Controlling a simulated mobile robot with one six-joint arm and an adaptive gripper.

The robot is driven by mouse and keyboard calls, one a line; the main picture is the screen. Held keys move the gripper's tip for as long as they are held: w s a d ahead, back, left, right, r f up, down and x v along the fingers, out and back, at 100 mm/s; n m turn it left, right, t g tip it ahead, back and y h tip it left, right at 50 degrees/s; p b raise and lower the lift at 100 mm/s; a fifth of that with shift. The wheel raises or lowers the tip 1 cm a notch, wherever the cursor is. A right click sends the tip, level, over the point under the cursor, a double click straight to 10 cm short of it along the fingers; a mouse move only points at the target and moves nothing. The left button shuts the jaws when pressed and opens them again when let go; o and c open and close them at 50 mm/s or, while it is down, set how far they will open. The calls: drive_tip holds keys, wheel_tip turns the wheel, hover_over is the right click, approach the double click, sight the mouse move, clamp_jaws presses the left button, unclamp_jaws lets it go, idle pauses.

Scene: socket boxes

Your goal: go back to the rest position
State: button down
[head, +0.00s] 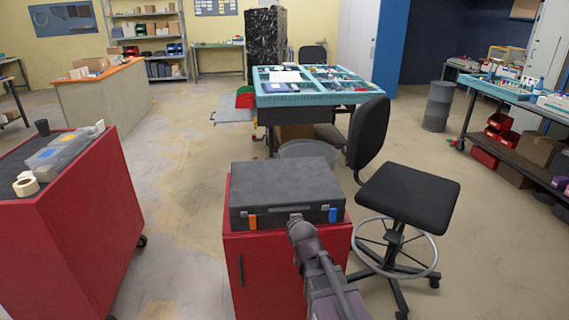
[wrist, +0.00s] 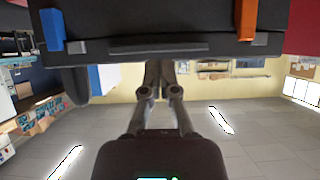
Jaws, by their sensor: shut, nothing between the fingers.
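My gripper (wrist: 160,72) shows in the wrist view with its two fingers together and nothing between them. In the head view my gripper (head: 296,218) is at the front side of a dark grey case (head: 284,182), by the middle between its latches. I cannot tell whether it touches the case. The case is closed and lies on a red cabinet (head: 262,275). It has an orange latch (head: 252,221) and a blue latch (head: 332,214). In the wrist view the case (wrist: 180,18) fills the top, with the picture upside down.
A red cart (head: 70,215) with a tape roll and clear boxes stands at the left. A black stool (head: 408,195) stands close to the right of the cabinet. A teal workbench (head: 315,97) stands behind. Open floor (head: 180,180) lies between the cart and the cabinet.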

drive_tip(key=s+d+f+m+g+h, duration=0.1)
drive_tip(key=s+d+f+g, duration=0.4)
drive_tip(key=s, duration=0.5)
drive_tip(key=s+d+f+g, duration=0.3)
drive_tip(key=s+d+g, duration=0.4)
drive_tip(key=s, duration=0.2)
wheel_tip(320, 180, up, 13)
drive_tip(key=p, duration=1.4)
